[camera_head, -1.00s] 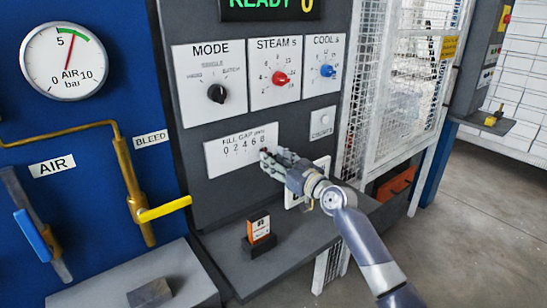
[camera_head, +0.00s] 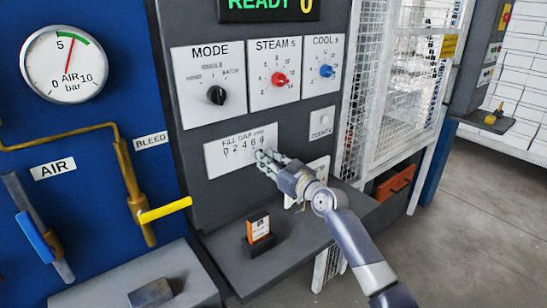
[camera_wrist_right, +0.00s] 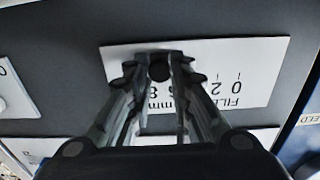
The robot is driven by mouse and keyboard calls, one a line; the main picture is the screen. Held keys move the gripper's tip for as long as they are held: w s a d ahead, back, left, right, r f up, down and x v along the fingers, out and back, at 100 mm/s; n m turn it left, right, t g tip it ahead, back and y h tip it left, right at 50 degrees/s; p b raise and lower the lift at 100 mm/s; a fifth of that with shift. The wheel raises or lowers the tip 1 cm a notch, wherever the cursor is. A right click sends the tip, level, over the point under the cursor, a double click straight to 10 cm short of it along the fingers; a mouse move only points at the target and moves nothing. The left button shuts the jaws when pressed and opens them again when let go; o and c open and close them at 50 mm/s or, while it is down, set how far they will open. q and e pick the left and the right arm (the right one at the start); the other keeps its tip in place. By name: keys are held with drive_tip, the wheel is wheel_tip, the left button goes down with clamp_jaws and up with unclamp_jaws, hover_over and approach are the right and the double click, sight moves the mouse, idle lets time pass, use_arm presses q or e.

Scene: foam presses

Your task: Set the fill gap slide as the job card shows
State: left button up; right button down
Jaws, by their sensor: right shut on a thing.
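The fill gap slide panel (camera_head: 230,153) is a white plate with a scale marked 0 2 4 6 8 in the head view. It also shows upside down in the right wrist view (camera_wrist_right: 255,60). My right gripper (camera_head: 266,156) is at the right end of the scale, near the 8. It is shut on the dark round slide knob (camera_wrist_right: 158,70), which shows between its fingers in the wrist view. The fingers hide the slot around the knob. The job card (camera_head: 259,228), white and orange, stands in a dark holder on the ledge; its print is too small to read. My left gripper is not in view.
Above are the black mode knob (camera_head: 217,95), red steam knob (camera_head: 280,79) and blue cool knob (camera_head: 326,71). A white counter button (camera_head: 321,122) is just right of the slide panel. A yellow bleed lever (camera_head: 165,211) sticks out at left. A mesh guard (camera_head: 395,100) stands at right.

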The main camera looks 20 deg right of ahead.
sight(245, 158)
drive_tip(key=a, duration=0.1)
drive_tip(key=s+a+p, duration=0.1)
drive_tip(key=a, duration=0.1)
drive_tip(key=a+p, duration=0.1)
drive_tip(key=shift+s+a, duration=0.25)
drive_tip(key=shift+s, duration=0.05)
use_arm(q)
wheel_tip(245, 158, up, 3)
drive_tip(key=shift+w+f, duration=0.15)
use_arm(e)
drive_tip(key=c, duration=1.4)
unclamp_jaws()
drive_tip(key=shift+c, duration=0.2)
drive_tip(key=shift+d, duration=0.1)
drive_tip(key=v, duration=1.2)
drive_tip(key=shift+w, duration=0.1)
